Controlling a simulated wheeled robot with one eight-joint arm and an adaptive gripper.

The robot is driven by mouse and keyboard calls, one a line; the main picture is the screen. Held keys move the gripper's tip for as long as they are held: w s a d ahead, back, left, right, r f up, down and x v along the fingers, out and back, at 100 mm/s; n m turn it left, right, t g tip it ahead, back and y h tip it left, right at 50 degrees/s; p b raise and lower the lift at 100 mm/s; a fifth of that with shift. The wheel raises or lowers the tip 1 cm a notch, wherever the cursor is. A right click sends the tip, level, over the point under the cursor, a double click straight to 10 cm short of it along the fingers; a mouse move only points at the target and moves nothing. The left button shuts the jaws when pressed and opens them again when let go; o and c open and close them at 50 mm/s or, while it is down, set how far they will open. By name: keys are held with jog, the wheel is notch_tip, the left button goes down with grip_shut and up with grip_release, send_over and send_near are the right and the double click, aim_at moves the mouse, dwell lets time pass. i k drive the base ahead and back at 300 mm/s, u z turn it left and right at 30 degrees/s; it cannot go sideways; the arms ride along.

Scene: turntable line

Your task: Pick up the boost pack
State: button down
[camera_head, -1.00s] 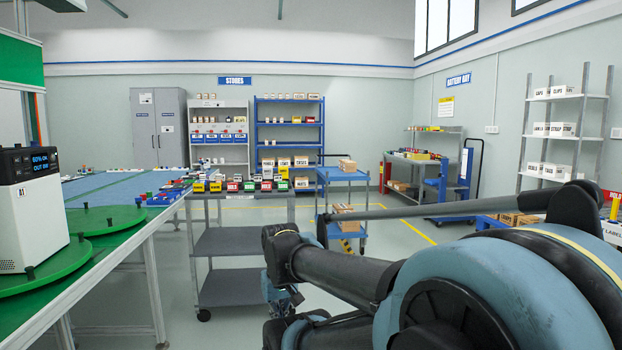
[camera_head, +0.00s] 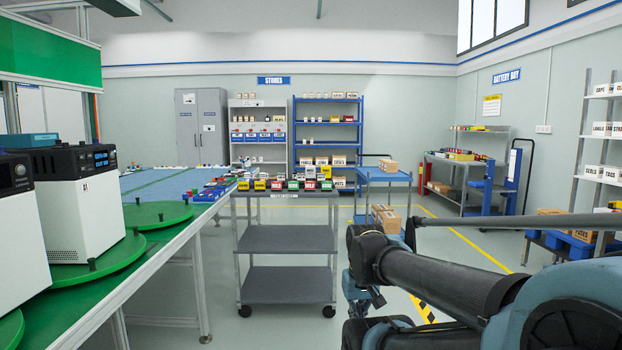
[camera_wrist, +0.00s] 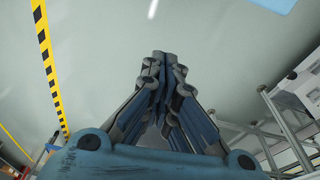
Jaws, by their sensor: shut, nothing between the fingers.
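I cannot make out which thing is the boost pack; nothing in view is legibly marked with that name. My gripper (camera_wrist: 163,62) shows in the wrist view with its fingers together and nothing between them. It points over bare pale floor, and no object is near its fingertips. In the head view my arm reaches in from the lower right, and my gripper's fingertips are not clear there.
A grey trolley (camera_head: 285,239) carries small labelled bins on top. Left is a bench with green turntables (camera_head: 158,214) and white units (camera_head: 80,207). A blue cart (camera_head: 391,174) holds cartons. The battery bay bench (camera_head: 446,162) is back right. Open floor lies between.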

aim_at(310, 170)
jog(key=u, duration=0.2)
jog(key=i, duration=2.75)
jog(key=z, duration=0.35)
